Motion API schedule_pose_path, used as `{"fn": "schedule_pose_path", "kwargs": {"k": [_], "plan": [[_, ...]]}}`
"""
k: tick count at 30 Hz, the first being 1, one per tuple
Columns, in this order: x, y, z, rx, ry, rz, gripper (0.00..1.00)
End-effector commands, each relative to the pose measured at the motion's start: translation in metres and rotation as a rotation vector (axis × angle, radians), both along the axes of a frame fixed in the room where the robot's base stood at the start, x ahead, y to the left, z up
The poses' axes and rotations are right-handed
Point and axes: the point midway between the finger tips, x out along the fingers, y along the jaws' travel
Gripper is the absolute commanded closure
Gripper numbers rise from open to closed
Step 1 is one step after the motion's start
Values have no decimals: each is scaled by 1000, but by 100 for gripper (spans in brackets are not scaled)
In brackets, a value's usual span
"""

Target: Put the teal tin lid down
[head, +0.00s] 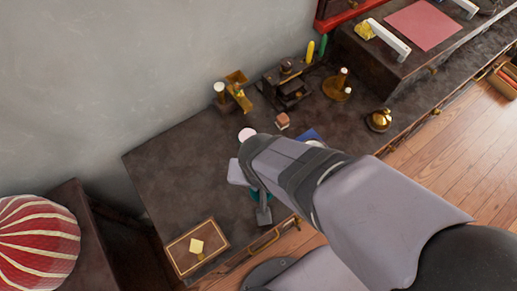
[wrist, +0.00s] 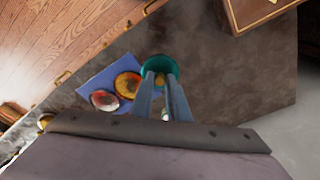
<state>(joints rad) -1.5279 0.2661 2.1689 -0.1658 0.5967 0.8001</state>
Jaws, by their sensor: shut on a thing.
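The teal tin lid (wrist: 154,62) is round and sits at the tips of my gripper (wrist: 162,82) in the wrist view. The fingers are shut on it, and a small yellowish part shows between them. In the head view only slivers of the teal lid (head: 254,196) show around my gripper (head: 263,208), over the front part of the dark table. My arm hides much of this area. I cannot tell whether the lid touches the table.
A blue mat (wrist: 93,76) beside the lid bears an amber disc (wrist: 128,85) and a reddish disc (wrist: 104,100). The dark table (head: 180,180) is bare left of my gripper.

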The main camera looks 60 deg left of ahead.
Motion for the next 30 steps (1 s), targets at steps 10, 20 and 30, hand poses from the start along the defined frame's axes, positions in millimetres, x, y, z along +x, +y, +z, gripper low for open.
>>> {"fn": "schedule_pose_path", "kwargs": {"k": [10,20,30], "plan": [[-1,15,2,2,0,-76,100],[-1,14,-34,-4,0,-75,100],[-1,15,-56,2,0,-75,100]]}}
